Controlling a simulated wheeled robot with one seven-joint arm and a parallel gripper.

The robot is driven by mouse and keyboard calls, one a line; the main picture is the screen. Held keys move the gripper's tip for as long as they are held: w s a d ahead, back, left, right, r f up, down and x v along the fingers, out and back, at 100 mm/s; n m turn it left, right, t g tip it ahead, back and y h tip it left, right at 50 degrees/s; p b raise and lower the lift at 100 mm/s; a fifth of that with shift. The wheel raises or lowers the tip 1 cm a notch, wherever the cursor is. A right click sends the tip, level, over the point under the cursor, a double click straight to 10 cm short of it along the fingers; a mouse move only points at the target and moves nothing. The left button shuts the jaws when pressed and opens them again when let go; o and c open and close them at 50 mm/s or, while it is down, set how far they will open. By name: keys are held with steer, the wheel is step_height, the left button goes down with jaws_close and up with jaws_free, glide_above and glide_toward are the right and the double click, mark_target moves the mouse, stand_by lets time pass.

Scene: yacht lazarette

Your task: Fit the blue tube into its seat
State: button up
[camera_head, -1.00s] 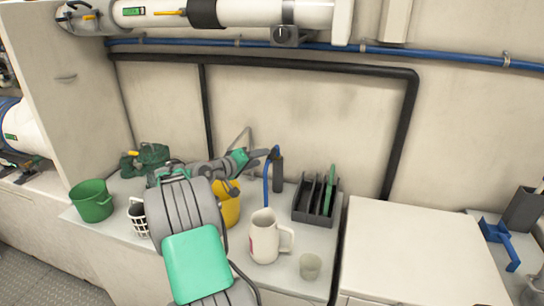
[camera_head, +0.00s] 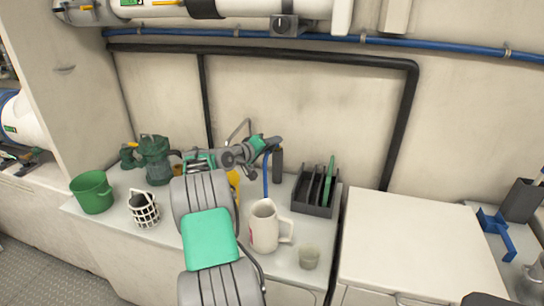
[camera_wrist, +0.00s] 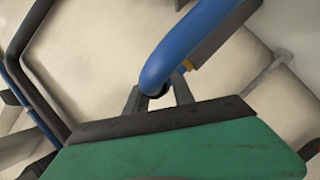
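The blue tube (camera_head: 266,177) stands upright on the back of the counter. It also shows in the wrist view (camera_wrist: 185,42), where its bent upper part ends in a dark opening. My gripper (camera_head: 274,144) is at the tube's top end in the head view. In the wrist view, its two fingers (camera_wrist: 160,92) are apart, one on each side of the tube's end. Whether they press on it cannot be told. A dark upright cylinder (camera_head: 277,164) stands close beside the tube, on its right. I cannot make out for certain which part is the seat.
A white mug (camera_head: 263,228), a translucent cup (camera_head: 309,257) and a dark slotted rack (camera_head: 312,205) stand right of my arm. A black pipe (camera_head: 300,57) runs along the wall.

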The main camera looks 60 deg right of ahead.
jaws_close()
steer(key=shift+r, duration=0.1)
stand_by(0.4)
